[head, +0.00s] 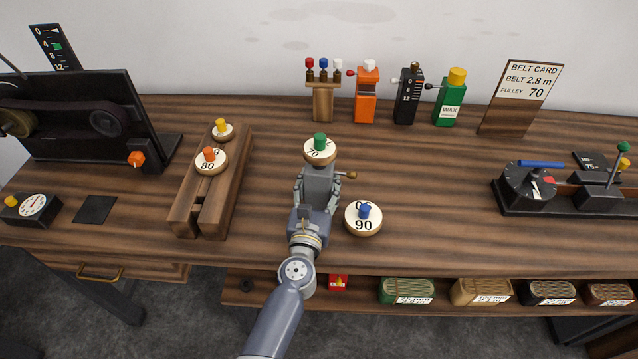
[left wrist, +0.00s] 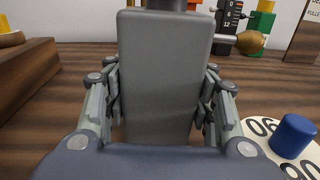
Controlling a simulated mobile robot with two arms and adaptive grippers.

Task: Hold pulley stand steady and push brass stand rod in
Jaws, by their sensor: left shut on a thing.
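The pulley stand is an upright grey block (left wrist: 165,75); in the head view its grey body (head: 320,183) shows between my fingers. My left gripper (head: 318,190) is shut on it from the front, with a finger on each side in the left wrist view (left wrist: 162,105). The brass stand rod (head: 347,175) sticks out to the right of the stand; its round knob shows in the left wrist view (left wrist: 250,42). How deep the rod sits is hidden. A pale pulley with a green knob (head: 320,150), marked 70, appears at the stand's top. My right gripper is not in view.
A pulley marked 90 with a blue knob (head: 363,218) lies close to the right of my gripper. A wooden rack (head: 188,215) with two pulleys stands left. Tools and an orange bottle (head: 367,95) line the back. The bench is clear right of the rod.

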